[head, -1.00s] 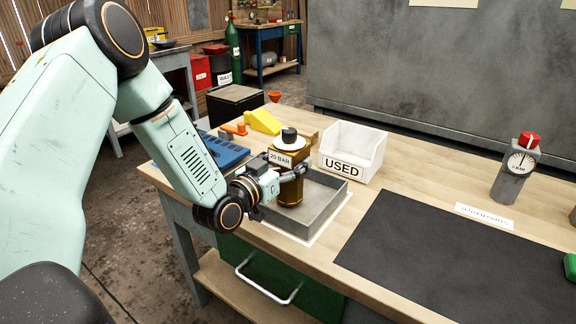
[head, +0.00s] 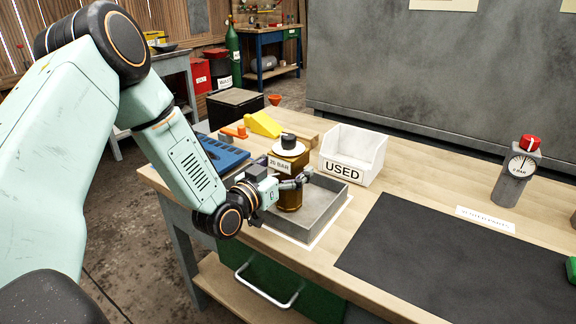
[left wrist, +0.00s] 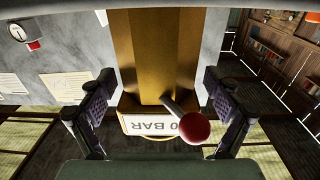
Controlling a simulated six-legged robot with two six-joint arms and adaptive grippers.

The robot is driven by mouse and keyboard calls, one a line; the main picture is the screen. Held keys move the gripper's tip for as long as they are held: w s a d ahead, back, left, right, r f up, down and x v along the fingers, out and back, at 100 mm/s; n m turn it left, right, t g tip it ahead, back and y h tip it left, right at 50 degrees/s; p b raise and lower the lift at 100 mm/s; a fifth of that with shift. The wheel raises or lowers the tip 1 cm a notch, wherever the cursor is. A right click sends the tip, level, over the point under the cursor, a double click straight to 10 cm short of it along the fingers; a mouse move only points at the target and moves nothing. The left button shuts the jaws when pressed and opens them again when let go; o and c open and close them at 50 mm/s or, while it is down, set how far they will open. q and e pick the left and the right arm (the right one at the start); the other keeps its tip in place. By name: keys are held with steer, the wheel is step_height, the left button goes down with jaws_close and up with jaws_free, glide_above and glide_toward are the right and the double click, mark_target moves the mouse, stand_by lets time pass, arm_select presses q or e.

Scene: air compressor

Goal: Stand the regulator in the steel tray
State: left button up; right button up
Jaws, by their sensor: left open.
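The regulator (head: 289,199) is a bronze-coloured body with a black knob, a white collar and a "20 BAR" label. It stands upright within the walls of the steel tray (head: 329,213), towards its left side; its base is partly hidden by my gripper and the tray wall. My left gripper (head: 294,181) is open, with its fingers around the regulator's body. In the left wrist view the regulator (left wrist: 155,60) lies between the spread fingers of the gripper (left wrist: 160,108), with gaps at both sides. A red ball on a short lever shows in front of it. My right gripper is not in view.
A white "USED" bin (head: 352,155) stands right behind the tray. A blue holder (head: 222,153) and a yellow wedge (head: 263,124) lie behind left. A black mat (head: 450,262) lies right.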

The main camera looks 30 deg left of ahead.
arm_select(q)
steer(key=shift+w+r, duration=0.1)
steer(key=shift+r, duration=0.05)
steer(key=s+a+p, duration=0.1)
steer(key=s+p, duration=0.4)
steer(key=s, duration=0.7)
steer(key=shift+p, duration=0.3)
steer(key=shift+a, duration=0.1)
